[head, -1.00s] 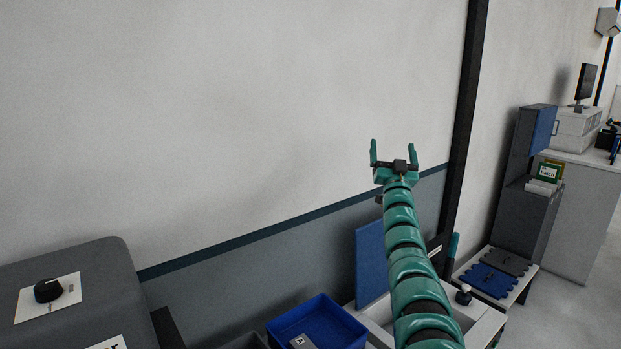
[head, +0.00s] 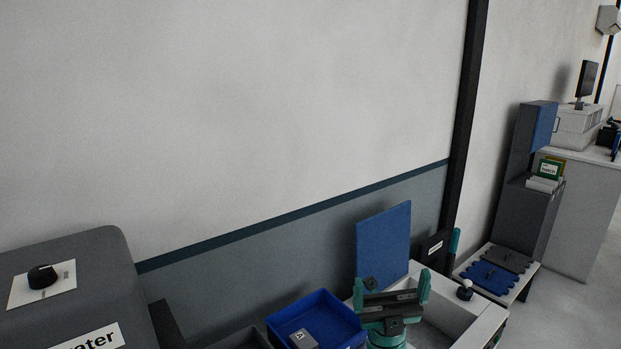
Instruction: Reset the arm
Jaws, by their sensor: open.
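My gripper (head: 393,292) shows in the head view at the lower right, low in front of a white open-topped bench box (head: 490,322). Its two teal fingers stand apart, and nothing shows between them. Only the gripper and a short piece of my teal arm under it are in view; the rest of my arm is below the picture edge.
A blue bin (head: 322,309) holding a grey item stands left of my gripper. A blue panel (head: 384,246) stands behind it. A grey heater-like housing with a dial (head: 75,250) is at the left. A low table with mats (head: 520,275) is at the right. The wall space above is clear.

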